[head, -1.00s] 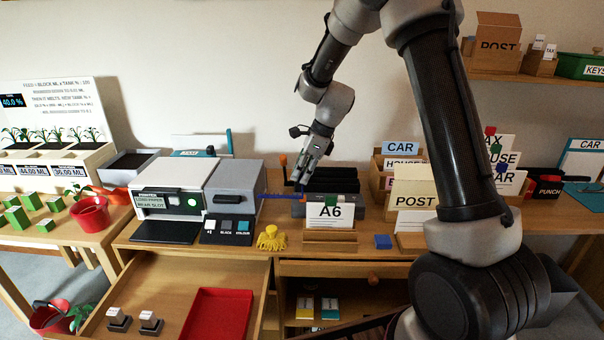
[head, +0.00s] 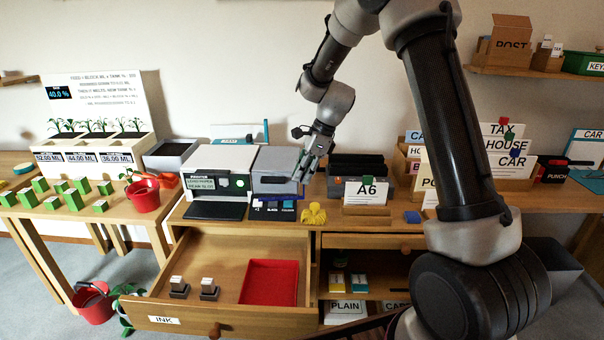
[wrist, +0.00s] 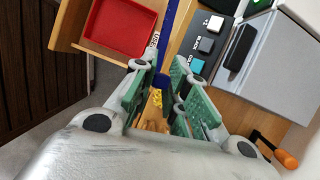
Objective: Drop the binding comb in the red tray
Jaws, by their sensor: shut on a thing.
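My gripper (head: 308,176) is shut on a long thin blue strip, the binding comb (wrist: 166,38). In the wrist view the comb runs up from between the green finger pads of my gripper (wrist: 160,90). In the head view it shows only as a thin blue line in front of the grey machine. The red tray (head: 270,283) lies empty in the open drawer, below and left of my gripper. In the wrist view the red tray (wrist: 118,27) is at the upper left, apart from the comb.
The open drawer (head: 222,262) also holds two stamps (head: 194,288). A grey-and-white machine (head: 232,172) stands behind the drawer. A yellow object (head: 313,214) and the A6 holder (head: 366,192) stand right of it on the bench. A red bucket (head: 143,195) is at left.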

